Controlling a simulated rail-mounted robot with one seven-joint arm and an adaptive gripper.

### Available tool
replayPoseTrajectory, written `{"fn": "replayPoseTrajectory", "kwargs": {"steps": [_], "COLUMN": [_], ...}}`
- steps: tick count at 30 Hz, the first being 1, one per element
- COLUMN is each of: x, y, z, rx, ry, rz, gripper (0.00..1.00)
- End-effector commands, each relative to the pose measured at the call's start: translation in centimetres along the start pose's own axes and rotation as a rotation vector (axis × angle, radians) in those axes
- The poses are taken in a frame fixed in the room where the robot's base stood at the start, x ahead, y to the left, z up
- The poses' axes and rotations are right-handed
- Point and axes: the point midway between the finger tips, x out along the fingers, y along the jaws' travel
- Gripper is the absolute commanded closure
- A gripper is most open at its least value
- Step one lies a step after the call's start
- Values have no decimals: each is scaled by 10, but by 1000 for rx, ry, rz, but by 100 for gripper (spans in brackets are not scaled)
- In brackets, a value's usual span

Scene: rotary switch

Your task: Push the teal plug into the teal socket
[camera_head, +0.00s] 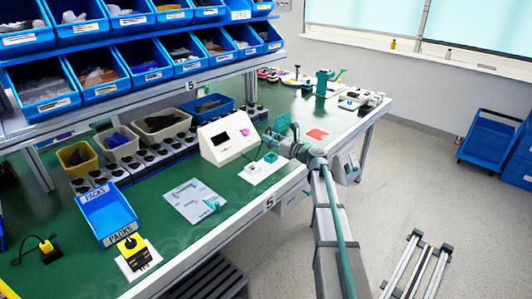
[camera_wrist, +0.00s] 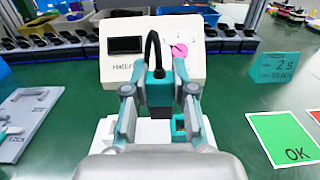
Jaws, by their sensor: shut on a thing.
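In the wrist view my gripper (camera_wrist: 159,92) is shut on the teal plug (camera_wrist: 158,86), a dark teal block with a black cable looping up from it. The plug is upright between the fingers. The teal socket (camera_wrist: 180,127) shows partly, below and right of the plug, on a white base (camera_wrist: 105,130); the fingers and wrist hide the rest. In the head view the socket (camera_head: 270,157) sits on the white base (camera_head: 257,177), with my gripper (camera_head: 284,143) just above and right of it. I cannot tell the gap between plug and socket.
A white box (camera_wrist: 190,68) with a dark screen and pink knob (camera_wrist: 180,49) stands behind the base. A grey plate (camera_head: 195,203) lies left on the bench.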

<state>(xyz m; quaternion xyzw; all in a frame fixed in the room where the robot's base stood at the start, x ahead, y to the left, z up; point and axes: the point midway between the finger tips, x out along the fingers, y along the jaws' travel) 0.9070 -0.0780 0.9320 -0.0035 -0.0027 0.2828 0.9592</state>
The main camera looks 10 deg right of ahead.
Motion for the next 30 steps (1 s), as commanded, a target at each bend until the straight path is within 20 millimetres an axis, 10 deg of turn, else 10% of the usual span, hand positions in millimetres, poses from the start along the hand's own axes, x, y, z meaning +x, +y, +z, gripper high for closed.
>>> {"fn": "replayPoseTrajectory", "kwargs": {"steps": [7,30], "x": [31,33], "y": [-38,-38], "z": [-2,-10], "rx": [3,10], "ry": [2,4], "rz": [12,22], "gripper": [100,100]}}
